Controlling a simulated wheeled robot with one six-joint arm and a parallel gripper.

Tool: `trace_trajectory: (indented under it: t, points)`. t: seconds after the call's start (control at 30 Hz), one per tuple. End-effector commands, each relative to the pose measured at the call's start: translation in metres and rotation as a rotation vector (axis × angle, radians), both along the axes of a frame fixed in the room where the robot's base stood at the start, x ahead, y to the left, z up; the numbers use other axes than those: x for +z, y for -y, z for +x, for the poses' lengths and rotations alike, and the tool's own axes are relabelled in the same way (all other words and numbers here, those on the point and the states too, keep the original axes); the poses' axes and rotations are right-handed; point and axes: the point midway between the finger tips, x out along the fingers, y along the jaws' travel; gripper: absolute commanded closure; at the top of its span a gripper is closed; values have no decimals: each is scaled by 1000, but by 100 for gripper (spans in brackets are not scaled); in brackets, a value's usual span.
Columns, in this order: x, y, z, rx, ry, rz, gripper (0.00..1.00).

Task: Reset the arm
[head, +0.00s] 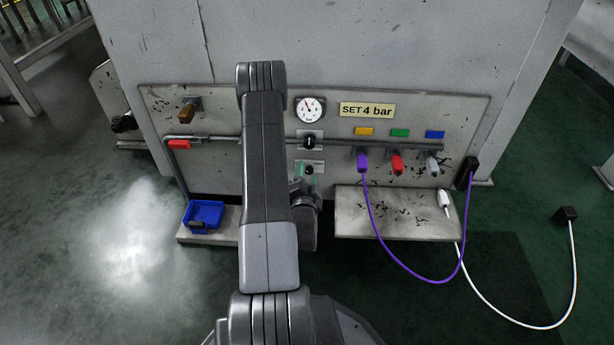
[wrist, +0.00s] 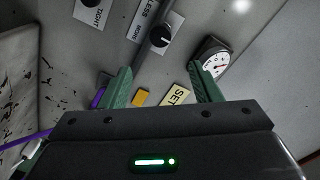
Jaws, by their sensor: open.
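My arm rises through the middle of the head view in front of a grey panel (head: 225,150). In the wrist view my gripper (wrist: 162,85) shows two green fingers spread apart with nothing between them. It faces the panel. A black knob (wrist: 161,34) and a round white gauge (wrist: 214,62) lie beyond the fingers. In the head view the gauge (head: 310,110) and the knob (head: 309,142) are right of my arm. My gripper is mostly hidden there behind my arm, with a bit of green showing near the panel.
A "SET 4 bar" label (head: 367,110) is right of the gauge. A purple hose (head: 400,265) hangs from the panel. A white hose (head: 510,318) lies on the floor. A blue bin (head: 205,214) sits on the left ledge. A right shelf (head: 390,228) juts out below the coloured connectors.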

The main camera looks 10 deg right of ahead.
Motion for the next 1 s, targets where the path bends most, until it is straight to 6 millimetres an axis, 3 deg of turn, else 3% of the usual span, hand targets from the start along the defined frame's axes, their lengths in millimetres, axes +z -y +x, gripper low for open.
trace_trajectory:
  t: [0.57,1.0]
  points:
    - [0,2,7,-1,2,-1,43]
    - [-1,25,84,-1,6,-2,43]
